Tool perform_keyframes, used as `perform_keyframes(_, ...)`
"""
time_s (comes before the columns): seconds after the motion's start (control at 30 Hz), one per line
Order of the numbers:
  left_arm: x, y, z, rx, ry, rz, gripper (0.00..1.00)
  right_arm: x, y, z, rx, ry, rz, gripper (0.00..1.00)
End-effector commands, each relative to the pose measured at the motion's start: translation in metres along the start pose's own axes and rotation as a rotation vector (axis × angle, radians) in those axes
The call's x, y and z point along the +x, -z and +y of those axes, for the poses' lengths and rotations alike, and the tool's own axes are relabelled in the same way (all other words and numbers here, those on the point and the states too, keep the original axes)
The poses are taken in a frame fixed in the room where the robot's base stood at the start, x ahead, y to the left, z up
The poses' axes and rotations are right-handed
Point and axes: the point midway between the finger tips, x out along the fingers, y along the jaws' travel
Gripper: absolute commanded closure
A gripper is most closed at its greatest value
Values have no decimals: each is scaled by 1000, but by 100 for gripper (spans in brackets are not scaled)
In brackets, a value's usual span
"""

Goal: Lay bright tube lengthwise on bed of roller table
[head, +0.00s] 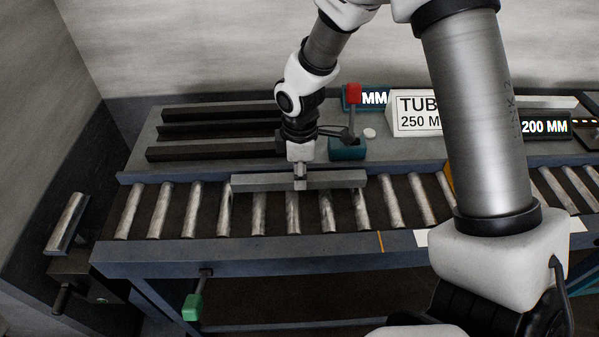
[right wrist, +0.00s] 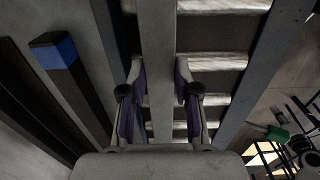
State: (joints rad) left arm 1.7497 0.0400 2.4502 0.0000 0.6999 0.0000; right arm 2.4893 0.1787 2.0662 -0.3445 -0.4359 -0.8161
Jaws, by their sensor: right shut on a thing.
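The bright tube (head: 340,181) is a light grey square bar. It lies crosswise to the rollers, along the length of the roller table (head: 250,247), over the far ends of several rollers near the back rail. My right gripper (head: 300,182) is shut on it near its middle, from above. In the right wrist view the tube (right wrist: 158,60) runs between the two fingers (right wrist: 160,95), with rollers beside it. I cannot tell whether it touches the rollers or hangs just above them. My left gripper is not in view.
Several dark bars (head: 215,151) lie on the grey shelf behind the rollers; one has a blue end (right wrist: 60,52). A teal box with a red-topped lever (head: 353,95) and a white sign (head: 418,112) stand behind. The near part of the rollers (head: 292,215) is clear.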

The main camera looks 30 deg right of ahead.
Motion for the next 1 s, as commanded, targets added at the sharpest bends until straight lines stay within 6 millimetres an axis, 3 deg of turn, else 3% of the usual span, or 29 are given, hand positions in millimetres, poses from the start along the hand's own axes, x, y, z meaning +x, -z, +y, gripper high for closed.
perform_keyframes(0.83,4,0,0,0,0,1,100,11,0,0,1,0,0,100)
perform_keyframes(0.87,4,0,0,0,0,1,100,11,0,0,1,0,0,62)
perform_keyframes(0.9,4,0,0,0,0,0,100,11,0,0,1,0,0,48)
perform_keyframes(0.93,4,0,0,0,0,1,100,11,0,0,1,0,0,40)
perform_keyframes(1.0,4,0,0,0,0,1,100,11,0,0,1,0,0,40)
